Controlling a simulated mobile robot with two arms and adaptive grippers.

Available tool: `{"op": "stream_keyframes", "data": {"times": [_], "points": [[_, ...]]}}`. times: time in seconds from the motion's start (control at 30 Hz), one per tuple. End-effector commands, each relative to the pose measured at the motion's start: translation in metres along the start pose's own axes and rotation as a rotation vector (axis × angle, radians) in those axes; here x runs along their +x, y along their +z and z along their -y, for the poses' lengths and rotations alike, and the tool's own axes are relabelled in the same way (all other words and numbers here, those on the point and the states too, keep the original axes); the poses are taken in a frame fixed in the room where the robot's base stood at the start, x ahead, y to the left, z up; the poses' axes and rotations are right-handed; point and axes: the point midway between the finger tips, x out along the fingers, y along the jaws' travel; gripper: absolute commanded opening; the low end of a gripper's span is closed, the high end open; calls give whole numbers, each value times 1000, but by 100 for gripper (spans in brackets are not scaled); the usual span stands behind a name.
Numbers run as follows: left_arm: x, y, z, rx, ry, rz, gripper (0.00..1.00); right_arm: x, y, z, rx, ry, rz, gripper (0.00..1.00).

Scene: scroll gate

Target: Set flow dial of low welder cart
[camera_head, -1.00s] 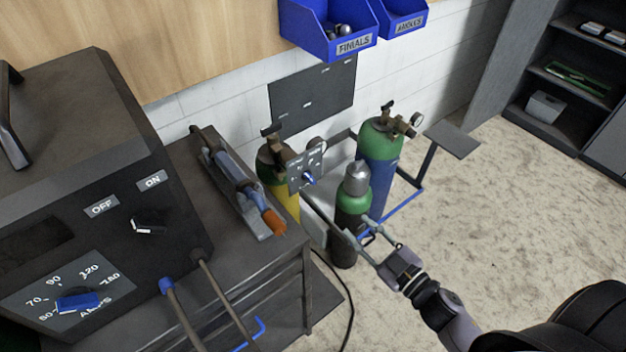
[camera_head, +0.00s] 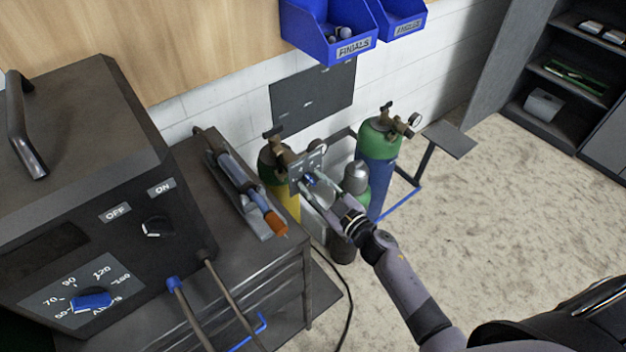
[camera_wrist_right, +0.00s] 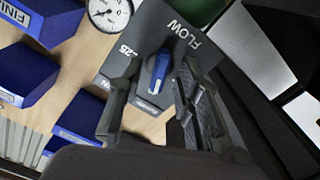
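The flow dial (camera_wrist_right: 160,72) is a blue knob on a dark grey panel (camera_wrist_right: 150,35) marked FLOW in the right wrist view. In the head view the dial (camera_head: 310,181) shows small on its panel (camera_head: 305,162), in front of the yellow and green cylinder (camera_head: 275,170). My right gripper (camera_head: 318,192) is at the dial. In the wrist view its fingers (camera_wrist_right: 158,85) are open, one on each side of the blue knob, with gaps visible. Contact cannot be told. My left gripper is not in view.
A green and blue cylinder (camera_head: 378,160) and a smaller grey-topped one (camera_head: 356,178) stand beside my right arm. The welder (camera_head: 90,200) with its amps knob and the torch (camera_head: 240,185) are at left. Blue bins (camera_head: 335,35) hang above. Floor at right is clear.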

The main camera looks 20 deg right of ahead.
Motion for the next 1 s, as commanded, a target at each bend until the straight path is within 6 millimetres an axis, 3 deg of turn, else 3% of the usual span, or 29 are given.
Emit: {"op": "stream_keyframes", "data": {"times": [0.13,0.43,0.9,1.0], "points": [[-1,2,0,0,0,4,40,10,0,0,1,0,0,31],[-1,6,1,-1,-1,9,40,11,0,0,0,0,0,31],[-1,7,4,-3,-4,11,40,11,0,0,0,0,0,0],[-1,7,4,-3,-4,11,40,11,0,0,0,0,0,0]]}}
